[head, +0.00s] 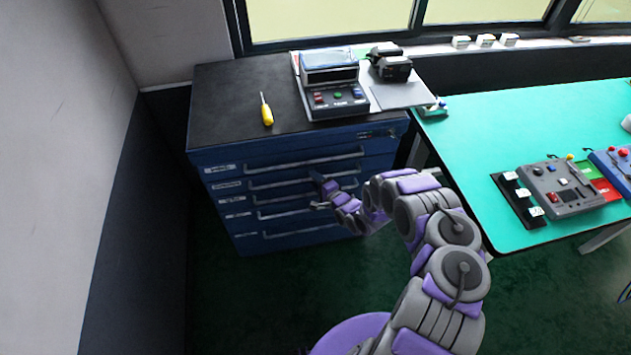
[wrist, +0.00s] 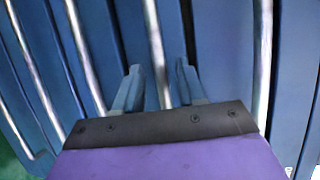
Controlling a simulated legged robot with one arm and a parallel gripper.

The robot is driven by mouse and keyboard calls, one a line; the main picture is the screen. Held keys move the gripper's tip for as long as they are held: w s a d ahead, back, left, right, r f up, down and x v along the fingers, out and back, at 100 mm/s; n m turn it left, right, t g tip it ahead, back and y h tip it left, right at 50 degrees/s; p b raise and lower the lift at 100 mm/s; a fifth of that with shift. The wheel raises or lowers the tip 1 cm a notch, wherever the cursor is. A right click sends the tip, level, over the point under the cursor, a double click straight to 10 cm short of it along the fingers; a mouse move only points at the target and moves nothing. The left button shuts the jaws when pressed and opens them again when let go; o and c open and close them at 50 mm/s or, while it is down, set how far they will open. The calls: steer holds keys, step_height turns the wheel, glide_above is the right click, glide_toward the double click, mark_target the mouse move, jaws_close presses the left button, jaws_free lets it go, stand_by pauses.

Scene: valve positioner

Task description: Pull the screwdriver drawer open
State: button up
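A blue drawer cabinet (head: 230,152) stands against the wall, with several drawers, each with a long metal handle and a small label too small to read. I cannot tell which is the screwdriver drawer. The drawers look shut. My gripper (head: 317,192) is in front of the drawer fronts, near the middle handles. In the wrist view my gripper (wrist: 158,78) is open, its two fingers pointing at the drawer fronts. One metal handle (wrist: 153,35) runs between the fingers, with gaps on both sides. I cannot tell how deep the fingers reach around it.
A yellow screwdriver (head: 266,110), a control box (head: 338,100) and a dark device (head: 390,65) are on the cabinet top. A green-topped table (head: 480,130) with control boxes (head: 562,188) stands at the right, close to my arm. The floor before the cabinet is clear.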

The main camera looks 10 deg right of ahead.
steer(key=c, duration=0.7)
jaws_close()
steer(key=shift+s+f, duration=0.1)
steer(key=shift+s, duration=0.05)
